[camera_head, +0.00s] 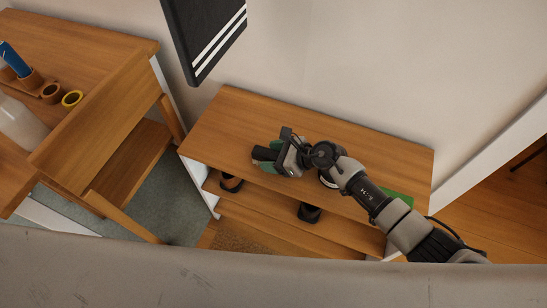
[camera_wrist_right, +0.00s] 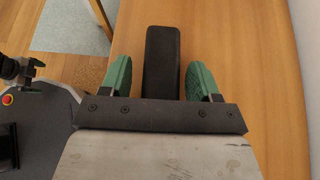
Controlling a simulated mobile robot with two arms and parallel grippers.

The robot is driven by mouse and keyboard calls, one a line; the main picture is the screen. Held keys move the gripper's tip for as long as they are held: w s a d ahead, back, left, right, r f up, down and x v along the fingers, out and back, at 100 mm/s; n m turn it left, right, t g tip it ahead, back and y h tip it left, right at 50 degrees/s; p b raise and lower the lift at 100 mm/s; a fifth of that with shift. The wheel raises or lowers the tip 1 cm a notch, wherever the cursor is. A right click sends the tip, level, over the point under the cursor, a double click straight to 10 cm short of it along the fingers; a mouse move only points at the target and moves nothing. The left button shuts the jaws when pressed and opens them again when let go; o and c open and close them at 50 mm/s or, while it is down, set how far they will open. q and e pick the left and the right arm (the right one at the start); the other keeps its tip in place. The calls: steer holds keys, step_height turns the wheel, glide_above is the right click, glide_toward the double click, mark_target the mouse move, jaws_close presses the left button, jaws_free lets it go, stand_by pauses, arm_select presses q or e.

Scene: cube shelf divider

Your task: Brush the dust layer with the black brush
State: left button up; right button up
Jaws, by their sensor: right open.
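The black brush (camera_wrist_right: 162,60) lies between the two green fingers of my right gripper (camera_wrist_right: 162,80) in the wrist view, with a gap on each side. In the head view my right gripper (camera_head: 268,157) is open, low over the top of the wooden shelf unit, with the black brush (camera_head: 264,154) between its fingers. Any bristles are hidden. A speckled brown patch (camera_head: 238,241), perhaps the dust layer, shows low at the front of the unit. It also shows in the wrist view (camera_wrist_right: 85,72). My left gripper does not show in the head view.
The shelf unit's top (camera_head: 225,125) is bare at the left. A green item (camera_head: 398,197) lies at its right, partly behind my arm. Dark items (camera_head: 310,212) stand on a lower shelf. A desk (camera_head: 100,50) stands left, and a dark panel (camera_head: 203,35) hangs on the wall.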

mark_target(273, 155)
steer(key=c, duration=0.9)
steer(key=shift+r, duration=0.2)
steer(key=shift+r+p, duration=2.75)
steer(key=shift+r, duration=0.1)
steer(key=s+d+r+m+t+p, duration=0.1)
steer(key=s+d+r, duration=0.1)
steer(key=d+r, duration=0.5)
steer(key=s+d+r+m+t+h+p, duration=0.1)
steer(key=s+d+r, duration=0.1)
steer(key=d+r, duration=0.6)
steer(key=s+d+r+m+t+p, duration=0.1)
steer(key=s+d+r+m+p, duration=0.1)
steer(key=d+r, duration=0.5)
steer(key=shift+s+d+r+t+h, duration=0.15)
steer(key=shift+s+r+h, duration=0.1)
steer(key=shift+r, duration=0.2)
steer(key=shift+s+d+r+t+h, duration=0.15)
steer(key=shift+s+r, duration=0.1)
steer(key=shift+r, duration=0.2)
